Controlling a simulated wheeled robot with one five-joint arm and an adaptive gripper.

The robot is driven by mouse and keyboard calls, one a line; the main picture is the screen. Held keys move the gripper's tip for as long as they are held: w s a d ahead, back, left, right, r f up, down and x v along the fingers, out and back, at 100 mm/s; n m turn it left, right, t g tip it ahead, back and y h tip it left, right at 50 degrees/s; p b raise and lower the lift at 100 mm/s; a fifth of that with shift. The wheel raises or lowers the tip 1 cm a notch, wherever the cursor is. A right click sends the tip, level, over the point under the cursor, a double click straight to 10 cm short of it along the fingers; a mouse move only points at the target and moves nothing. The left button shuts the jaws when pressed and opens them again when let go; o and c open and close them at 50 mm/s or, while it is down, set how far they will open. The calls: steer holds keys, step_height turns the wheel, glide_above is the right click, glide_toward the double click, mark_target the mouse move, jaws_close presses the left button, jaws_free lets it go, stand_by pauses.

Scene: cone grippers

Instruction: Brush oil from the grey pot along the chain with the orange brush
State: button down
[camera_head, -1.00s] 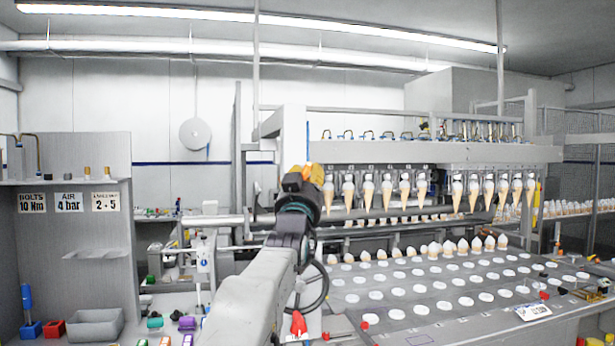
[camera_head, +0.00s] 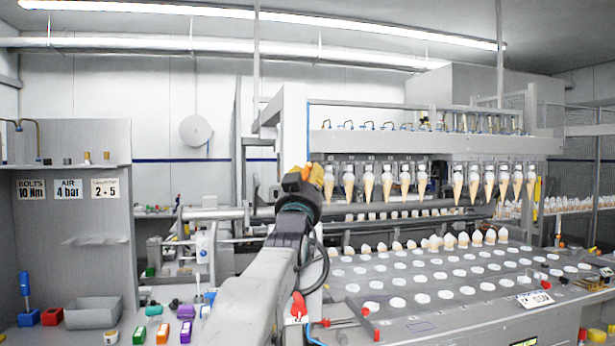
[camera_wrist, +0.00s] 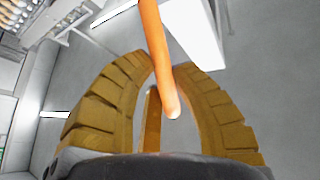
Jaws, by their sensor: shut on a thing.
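My gripper (camera_head: 312,175) is raised at the front of the cone machine, seen from behind in the head view. In the wrist view its two ridged yellow fingers (camera_wrist: 163,75) close around the orange brush (camera_wrist: 157,50). The orange handle runs up between the fingers and out of the picture at the top. The bristle end is not visible. I cannot make out the grey pot or the chain for certain in either view.
Cones hang in a row on the machine (camera_head: 430,145). The grey deck (camera_head: 400,280) with white round spots lies right of my arm. At left are a grey bin (camera_head: 93,313), a red box (camera_head: 52,316) and several small coloured boxes. Open air surrounds my gripper.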

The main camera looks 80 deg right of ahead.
steer(key=shift+f, duration=0.2)
step_height(320, 180, down, 3)
steer(key=b, duration=0.3)
steer(key=shift+r, duration=0.15)
steer(key=shift+s+a+b, duration=0.25)
steer(key=shift+a+b, duration=0.1)
steer(key=shift+a, duration=0.35)
steer(key=shift+s+a+b, duration=0.25)
steer(key=shift+a+b, duration=0.05)
steer(key=shift+a, duration=0.35)
